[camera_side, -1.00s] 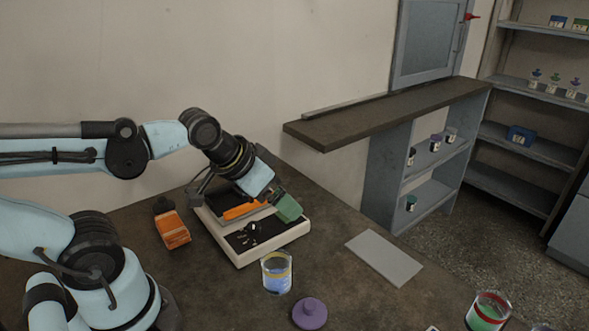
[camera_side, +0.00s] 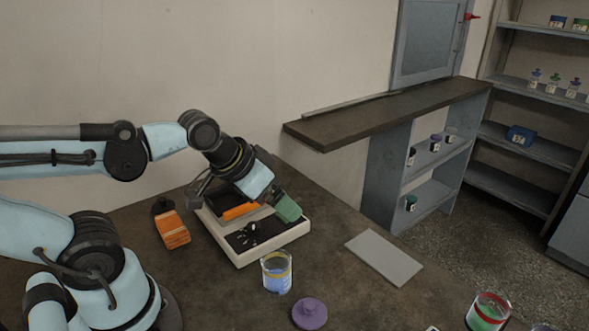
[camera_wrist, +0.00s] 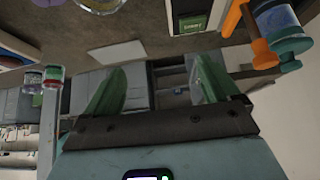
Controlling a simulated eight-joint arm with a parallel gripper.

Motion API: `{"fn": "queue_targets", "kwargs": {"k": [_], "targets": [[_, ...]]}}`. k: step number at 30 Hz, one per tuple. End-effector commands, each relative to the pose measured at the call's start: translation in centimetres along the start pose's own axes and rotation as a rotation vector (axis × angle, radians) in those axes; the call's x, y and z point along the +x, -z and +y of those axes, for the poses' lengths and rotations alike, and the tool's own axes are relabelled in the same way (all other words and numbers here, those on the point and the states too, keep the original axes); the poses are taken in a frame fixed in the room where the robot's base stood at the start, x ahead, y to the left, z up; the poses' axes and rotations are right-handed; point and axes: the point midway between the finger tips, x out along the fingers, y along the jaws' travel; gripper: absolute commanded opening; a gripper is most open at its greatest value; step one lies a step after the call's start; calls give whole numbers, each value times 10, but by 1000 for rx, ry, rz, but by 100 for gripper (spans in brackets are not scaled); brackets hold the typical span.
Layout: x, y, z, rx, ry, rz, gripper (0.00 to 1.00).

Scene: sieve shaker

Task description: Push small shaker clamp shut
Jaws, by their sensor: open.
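The shaker (camera_side: 289,238) has a white base with a dark front panel and small knobs, and stands on the dark table. An orange part (camera_side: 240,211), possibly a clamp, shows on it below my wrist. My gripper (camera_side: 288,207) has green fingers and hangs over the right side of the shaker, tilted down to the right. In the wrist view my gripper (camera_wrist: 160,70) is open, with nothing held between its fingers. An orange piece (camera_wrist: 262,52) beside a teal-rimmed cylinder shows there right of the fingers. My wrist hides much of the shaker's back, and I cannot tell the small clamp's position.
A beaker of blue contents (camera_side: 277,273) and a purple lid (camera_side: 310,313) are in front. A flat grey plate (camera_side: 384,258) lies to the right, with bare table around it.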

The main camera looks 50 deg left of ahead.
Motion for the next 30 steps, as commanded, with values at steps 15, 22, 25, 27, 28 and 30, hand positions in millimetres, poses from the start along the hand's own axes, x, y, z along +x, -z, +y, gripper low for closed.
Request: {"fn": "queue_targets", "kwargs": {"k": [15, 22, 25, 27, 28, 30], "targets": [[-92, -1, -1, 245, 293, -132, 9], [-105, 2, -10, 263, 357, -122, 0], [-96, 0, -14, 260, 358, -122, 0], [-87, -1, -18, 258, 357, -122, 0], [-83, -2, -19, 259, 357, -121, 0], [-74, -1, -22, 260, 356, -121, 0]]}}
